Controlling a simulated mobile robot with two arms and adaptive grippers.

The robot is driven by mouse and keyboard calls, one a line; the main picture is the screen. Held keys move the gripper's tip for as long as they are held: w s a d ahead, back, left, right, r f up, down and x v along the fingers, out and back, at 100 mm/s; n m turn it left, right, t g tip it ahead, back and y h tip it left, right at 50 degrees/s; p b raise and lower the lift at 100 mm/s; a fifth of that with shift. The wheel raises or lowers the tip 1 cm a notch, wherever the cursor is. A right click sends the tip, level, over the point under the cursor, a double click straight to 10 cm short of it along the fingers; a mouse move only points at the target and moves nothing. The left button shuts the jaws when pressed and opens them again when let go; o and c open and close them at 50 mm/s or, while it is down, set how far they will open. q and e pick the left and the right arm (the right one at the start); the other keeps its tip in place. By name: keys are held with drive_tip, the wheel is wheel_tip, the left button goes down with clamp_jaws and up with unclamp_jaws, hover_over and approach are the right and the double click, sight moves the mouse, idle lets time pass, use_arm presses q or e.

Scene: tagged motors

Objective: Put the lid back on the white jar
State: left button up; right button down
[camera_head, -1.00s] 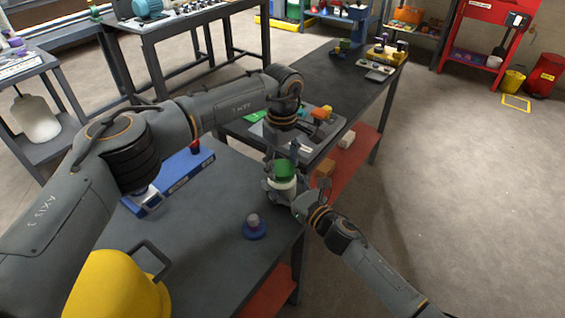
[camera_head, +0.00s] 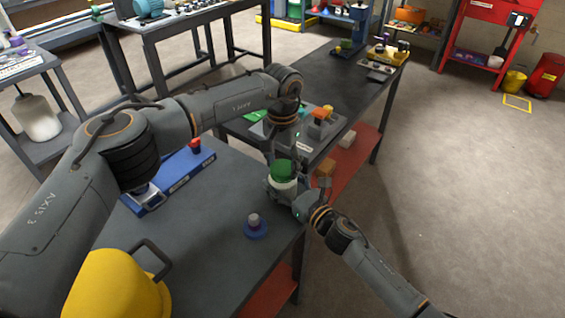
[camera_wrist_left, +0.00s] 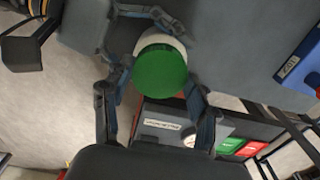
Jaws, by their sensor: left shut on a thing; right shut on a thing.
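The white jar (camera_head: 284,188) is at the right edge of the near table, with my right gripper (camera_head: 281,190) shut around its side. The green lid (camera_head: 283,169) is directly above the jar's mouth in the head view. My left gripper (camera_head: 285,155) comes down from above and is shut on the lid. In the left wrist view the lid (camera_wrist_left: 160,70) sits between the two fingers (camera_wrist_left: 157,85), with a white crescent of the jar (camera_wrist_left: 155,40) beyond it. I cannot tell whether the lid touches the rim.
A blue round base with a grey knob (camera_head: 255,226) stands on the near table. A blue box (camera_head: 170,185) lies further left, and a yellow rounded container (camera_head: 118,285) is in front. A panel with coloured parts (camera_head: 310,130) lies just behind the jar. The table's middle is clear.

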use_arm(q)
drive_tip(key=o, duration=0.7)
drive_tip(key=shift+r, duration=2.3)
drive_tip(key=shift+n, duration=0.3)
drive_tip(key=shift+c, duration=0.4)
